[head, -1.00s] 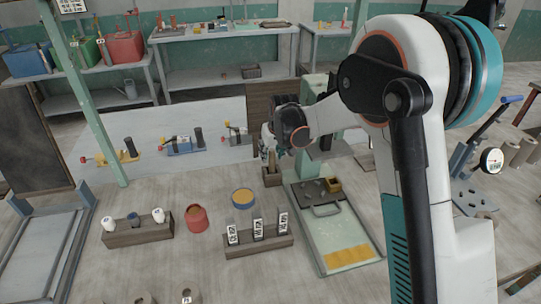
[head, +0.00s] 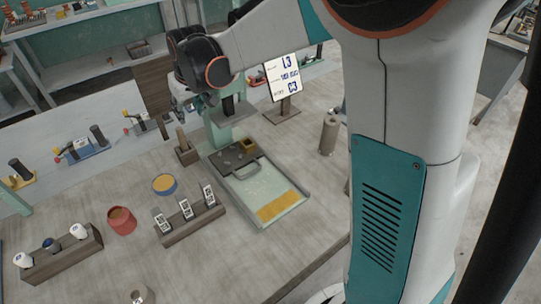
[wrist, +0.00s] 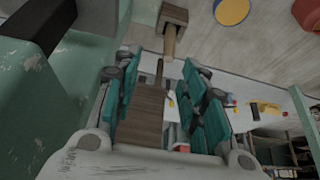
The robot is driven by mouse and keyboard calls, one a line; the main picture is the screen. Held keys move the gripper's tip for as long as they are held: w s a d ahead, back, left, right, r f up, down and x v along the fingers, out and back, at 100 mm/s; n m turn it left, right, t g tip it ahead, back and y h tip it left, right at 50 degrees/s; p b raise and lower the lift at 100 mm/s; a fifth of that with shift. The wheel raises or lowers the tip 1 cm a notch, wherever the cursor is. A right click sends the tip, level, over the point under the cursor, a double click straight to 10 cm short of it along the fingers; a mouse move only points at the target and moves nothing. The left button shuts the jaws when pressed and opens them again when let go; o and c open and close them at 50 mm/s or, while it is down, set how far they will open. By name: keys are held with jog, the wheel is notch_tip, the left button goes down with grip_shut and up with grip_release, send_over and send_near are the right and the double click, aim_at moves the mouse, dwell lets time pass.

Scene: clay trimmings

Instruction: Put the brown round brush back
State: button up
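A tan-brown round piece, which I take for the brown round brush (head: 181,136), stands upright in a small dark wooden block (head: 188,156) in the head view. The wrist view shows the same brush (wrist: 169,42) in the block (wrist: 174,14), beyond my fingertips. My gripper (head: 188,106) is just above and behind it in the head view. In the wrist view my gripper (wrist: 154,72) has its fingers spread apart, with nothing clearly held. A brown board shows between the fingers, apparently behind them. The lower part of the brush is hidden in the block.
A green press-like stand (head: 222,128) is close right of the block. A tray with a dark plate (head: 290,211) lies in front. A blue-rimmed tub (head: 164,184), a red pot (head: 121,221) and a rack with labelled cards (head: 190,222) stand nearby. A sign (head: 284,75) stands behind.

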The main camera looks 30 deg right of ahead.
jog(key=s+d+r+m, duration=0.1)
jog(key=s+d, duration=0.3)
jog(key=s, duration=0.6)
jog(key=s+d+r+m+t, duration=0.1)
jog(key=s+d, duration=0.3)
jog(key=s, duration=0.7)
jog(key=s+d+r+t+h, duration=0.1)
jog(key=s+d, duration=0.2)
jog(key=s, duration=0.7)
jog(key=shift+s+d+r+m, duration=0.35)
jog(key=shift+d+r+m, duration=0.05)
